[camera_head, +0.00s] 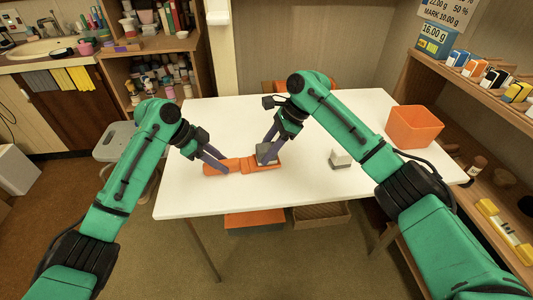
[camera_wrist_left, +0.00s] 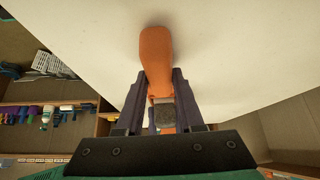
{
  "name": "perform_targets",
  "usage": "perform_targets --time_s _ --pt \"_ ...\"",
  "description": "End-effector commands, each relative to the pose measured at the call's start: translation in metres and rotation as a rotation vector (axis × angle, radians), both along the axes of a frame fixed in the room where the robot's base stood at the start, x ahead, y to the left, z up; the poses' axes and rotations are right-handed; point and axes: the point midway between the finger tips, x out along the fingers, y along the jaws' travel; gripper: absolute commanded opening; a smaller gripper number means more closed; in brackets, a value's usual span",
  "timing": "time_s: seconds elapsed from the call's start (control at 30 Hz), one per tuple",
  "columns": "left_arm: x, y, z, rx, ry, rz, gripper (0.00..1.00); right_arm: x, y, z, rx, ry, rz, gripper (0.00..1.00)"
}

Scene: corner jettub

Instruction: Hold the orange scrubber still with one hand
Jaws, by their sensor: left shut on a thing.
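The orange scrubber (camera_head: 222,169) lies on the white table, with its long handle toward the left and its wider end toward the right. My left gripper (camera_head: 220,162) is shut on the handle. In the left wrist view, the orange handle (camera_wrist_left: 156,55) sticks out past the two dark fingers (camera_wrist_left: 160,88). A grey block (camera_head: 266,149) is at the scrubber's wide end. My right gripper (camera_head: 269,147) is down at this block and partly hides it. Whether its fingers are closed on the block is unclear.
A small block with a white top and grey base (camera_head: 340,158) stands on the white table (camera_head: 300,194), right of the scrubber. An orange bin (camera_head: 415,128) is at the right edge. Shelves (camera_head: 470,78) stand beyond it. The table's front left is clear.

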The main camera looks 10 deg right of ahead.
Motion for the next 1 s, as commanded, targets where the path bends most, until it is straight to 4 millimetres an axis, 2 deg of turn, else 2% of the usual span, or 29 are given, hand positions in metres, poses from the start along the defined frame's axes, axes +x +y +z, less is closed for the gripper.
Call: perform_targets --time_s 0.03,0.1,0.27,1.0 --pt "0.0 0.0 -0.001 0.002 0.002 0.0 0.0 0.0 0.0 0.0 0.0 0.0 0.0 0.27" --pt "0.0 0.0 -0.001 0.002 0.002 0.0 0.0 0.0 0.0 0.0 0.0 0.0 0.0 0.0" --pt "0.0 0.0 -0.001 0.002 0.002 0.0 0.0 0.0 0.0 0.003 0.0 -0.001 0.001 0.0" --pt "0.0 0.001 -0.001 0.002 0.002 0.0 0.0 0.0 0.0 0.057 0.001 -0.001 0.0 0.0"
